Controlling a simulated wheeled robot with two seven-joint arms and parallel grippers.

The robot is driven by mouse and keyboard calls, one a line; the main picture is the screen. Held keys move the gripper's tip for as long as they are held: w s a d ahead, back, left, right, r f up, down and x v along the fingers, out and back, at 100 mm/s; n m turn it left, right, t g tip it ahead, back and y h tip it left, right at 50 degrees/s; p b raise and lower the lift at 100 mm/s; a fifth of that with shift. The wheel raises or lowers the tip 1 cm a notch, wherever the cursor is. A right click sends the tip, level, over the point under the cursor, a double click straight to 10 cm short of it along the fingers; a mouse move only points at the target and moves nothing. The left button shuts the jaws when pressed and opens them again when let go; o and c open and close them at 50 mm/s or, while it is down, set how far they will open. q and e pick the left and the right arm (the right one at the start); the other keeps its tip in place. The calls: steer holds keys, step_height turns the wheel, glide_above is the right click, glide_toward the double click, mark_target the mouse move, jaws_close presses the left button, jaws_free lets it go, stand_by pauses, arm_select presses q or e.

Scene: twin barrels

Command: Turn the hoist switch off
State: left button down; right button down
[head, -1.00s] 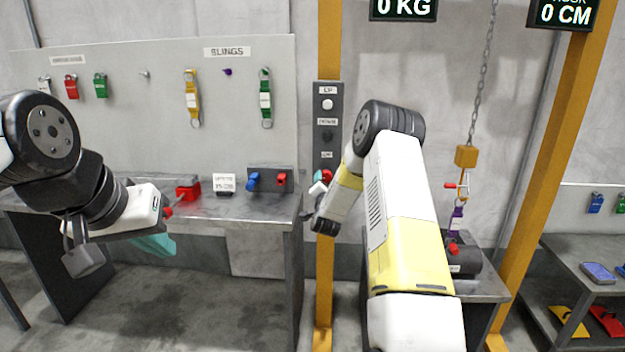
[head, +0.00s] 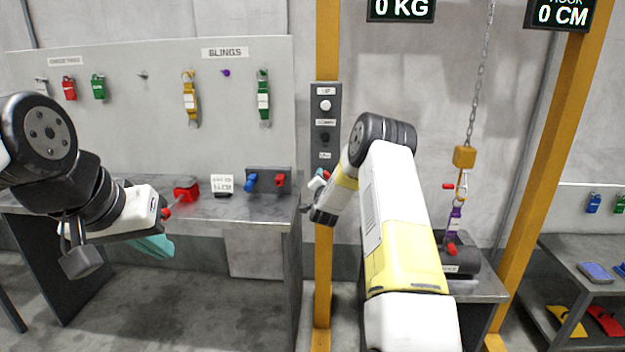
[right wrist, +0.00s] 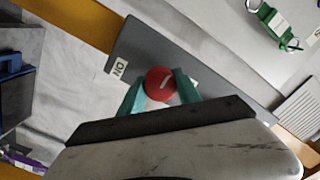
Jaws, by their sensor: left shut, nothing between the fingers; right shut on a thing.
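The hoist switch is a round red knob (right wrist: 158,85) with a pale line, on a grey control panel (right wrist: 205,62). In the right wrist view my right gripper (right wrist: 159,88) has its teal fingers on either side of the knob, shut on it. A small label (right wrist: 119,68) is beside the knob. In the head view the panel (head: 325,125) is on a yellow post, and my right gripper (head: 319,181) is at its lower end, hiding most of the knob. My left gripper (head: 153,246) is shut and empty, in front of the left bench.
The left bench (head: 235,208) carries red and blue items and a sign. Slings hang on the board behind. Displays above read 0 KG and 0 CM.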

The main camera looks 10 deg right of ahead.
steer(key=shift+n, duration=0.4)
steer(key=n, duration=0.3)
steer(key=shift+a+n, duration=0.1)
steer(key=shift+n, duration=0.2)
steer(key=n, duration=0.8)
steer(key=shift+a+n, duration=0.1)
steer(key=shift+n, duration=0.3)
steer(key=shift+n+g, duration=0.3)
steer(key=shift+n, duration=1.9)
steer(key=shift+f, duration=0.1)
steer(key=c, duration=0.9)
jaws_free()
